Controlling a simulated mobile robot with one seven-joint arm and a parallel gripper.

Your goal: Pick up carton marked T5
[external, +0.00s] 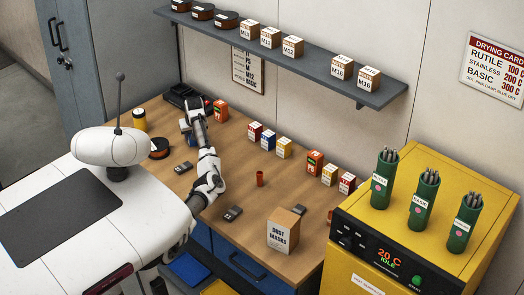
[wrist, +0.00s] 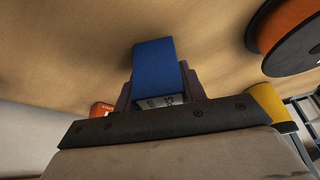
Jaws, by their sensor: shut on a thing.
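My gripper (wrist: 158,90) is shut on a blue carton (wrist: 156,66), which fills the middle of the wrist view between the two dark fingers. A white label edge with dark print shows at its lower end, turned and too small for me to read surely as T5. In the external view my gripper (external: 190,116) is at the back left of the workbench, in front of dark items; the carton is mostly hidden there by the hand. I cannot tell how far it is above the bench.
An orange carton (external: 220,110) stands close right of my gripper. Several small cartons, including a blue one (external: 268,139), line the bench (external: 225,155) along the wall. An orange spool (wrist: 290,25) shows in the wrist view. A shelf (external: 300,56) overhangs the back; a yellow oven (external: 410,225) stands right.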

